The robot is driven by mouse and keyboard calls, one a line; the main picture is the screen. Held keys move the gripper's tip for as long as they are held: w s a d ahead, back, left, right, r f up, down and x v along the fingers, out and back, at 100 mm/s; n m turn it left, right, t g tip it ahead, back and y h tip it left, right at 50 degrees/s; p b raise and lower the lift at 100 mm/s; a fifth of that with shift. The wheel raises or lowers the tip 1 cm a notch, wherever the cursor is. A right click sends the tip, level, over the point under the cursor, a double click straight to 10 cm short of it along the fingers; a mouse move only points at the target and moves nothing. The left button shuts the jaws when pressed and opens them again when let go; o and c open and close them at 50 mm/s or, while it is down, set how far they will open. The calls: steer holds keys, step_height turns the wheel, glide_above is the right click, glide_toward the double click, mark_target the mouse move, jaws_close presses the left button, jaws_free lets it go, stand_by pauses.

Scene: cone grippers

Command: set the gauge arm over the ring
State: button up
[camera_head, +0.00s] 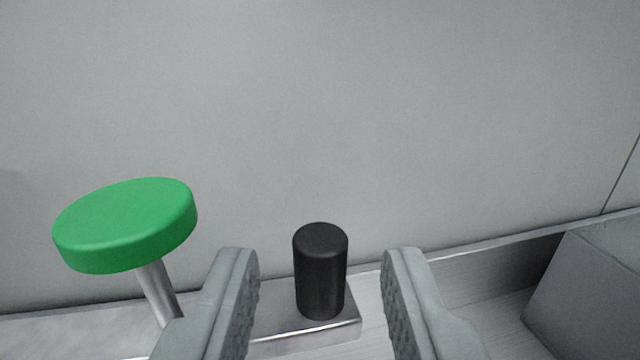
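A black upright cylinder (320,275), like a handle, stands on a flat metal bar (290,345) in the lower middle of the head camera view. The bar may be the gauge arm; I cannot tell for sure. My gripper (319,262) is open, with one grey finger on each side of the cylinder in the picture. Gaps show between the cylinder and both fingers. I cannot tell whether the fingertips are level with it in depth. No ring can be made out in this view. The lower part of the bar is cut off by the frame edge.
A green round disc (125,225) on a slanted metal stem (158,290) stands at left, near my left finger. A grey block (590,290) is at the lower right. A plain grey wall (320,110) rises behind a metal ledge (470,275).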

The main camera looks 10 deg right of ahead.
mark_target(320, 276)
steer(key=shift+x, duration=1.6)
jaws_close()
